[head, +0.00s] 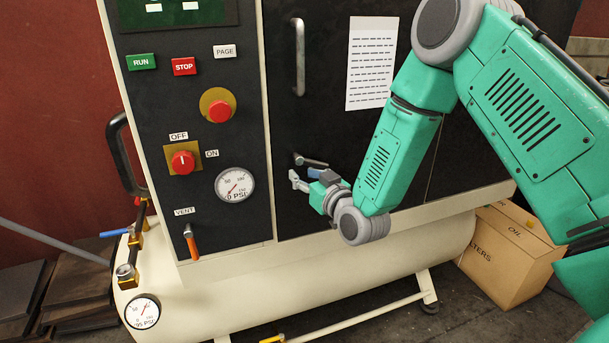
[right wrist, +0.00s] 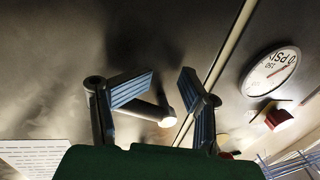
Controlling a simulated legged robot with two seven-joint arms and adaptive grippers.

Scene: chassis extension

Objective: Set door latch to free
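The door latch (head: 313,162) is a small grey metal lever on the dark cabinet door (head: 330,110). In the head view it lies nearly level, its right end slightly lower. In the right wrist view the latch (right wrist: 150,112) shows as a pale rod with a bright round end, behind and partly hidden by the fingers. My right gripper (head: 303,177) is just below the latch in the head view. In the right wrist view my right gripper (right wrist: 168,83) has its ribbed fingers apart with a gap between them. I cannot tell whether a finger touches the latch. My left gripper is out of view.
A vertical door handle (head: 299,57) and a paper sheet (head: 371,62) are above. Left is a control panel with a red ON/OFF knob (head: 183,161), a pressure gauge (head: 234,185) and an orange vent lever (head: 191,243). A white tank (head: 290,280) lies below. A cardboard box (head: 510,255) stands right.

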